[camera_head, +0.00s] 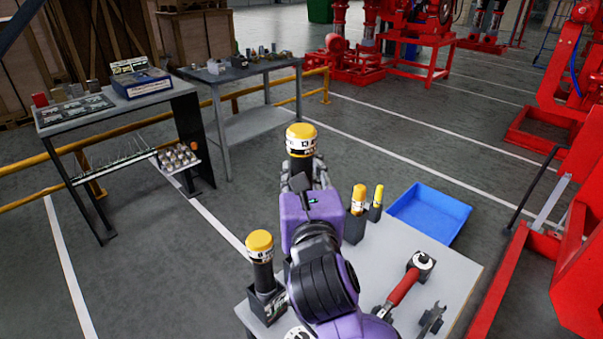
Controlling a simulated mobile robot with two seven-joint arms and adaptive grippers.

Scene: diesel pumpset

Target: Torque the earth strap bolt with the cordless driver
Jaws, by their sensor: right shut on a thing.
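My right arm reaches up from the bottom of the head view, and its gripper (305,178) is shut on a black tool with a yellow top (301,138). The tool is upright, in the air beyond the table's far left edge. It may be the cordless driver; the wrist and fingers hide its lower part. A similar yellow-capped black tool (261,262) stands in a black holder at the left of the grey table (436,263). I cannot make out the earth strap or its bolt. My left gripper is out of view.
On the table are two smaller yellow-topped tools (359,200) in holders, a red-handled ratchet wrench (404,287) and a spanner (432,319). A blue tray (430,212) lies behind. Red machine frames (575,255) flank the right. Workbenches (140,112) stand left; open floor lies between.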

